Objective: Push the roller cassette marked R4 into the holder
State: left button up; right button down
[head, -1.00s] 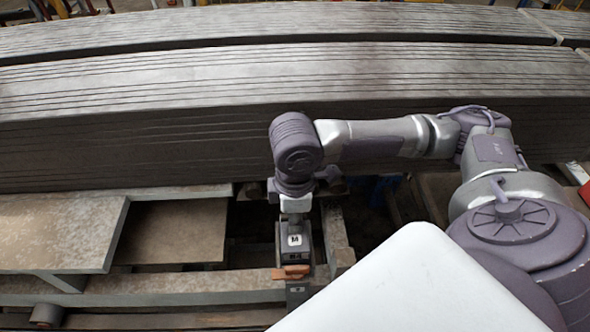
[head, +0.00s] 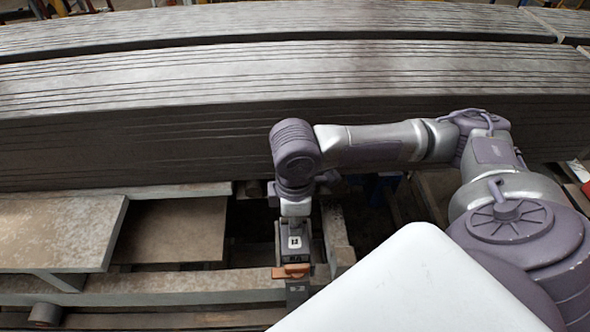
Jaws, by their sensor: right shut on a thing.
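My right gripper (head: 295,222) points down and is shut on a dark block with a small white label, which I take for the roller cassette (head: 294,255). The label's marking is too small to read. The cassette lies in line with a dark grey channel, apparently the holder (head: 297,293), just in front of it. An orange-brown piece (head: 290,272) lies across the front of the cassette. The fingertips and the exact contact with the holder are too small to make out. My left gripper is not in view.
Grey metal beams (head: 180,290) run along the front and beside the cassette. Flat plates (head: 60,230) lie to the left. A long stack of dark slats (head: 150,130) fills the back, close behind my right wrist. A dark gap lies right of the cassette.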

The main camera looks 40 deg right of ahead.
jog(key=shift+f+b, duration=0.35)
jog(key=shift+f, duration=0.6)
jog(key=c, duration=1.1)
grip_release()
jog(key=shift+r, duration=0.1)
notch_tip(320, 180, up, 12)
jog(key=shift+f, duration=0.1)
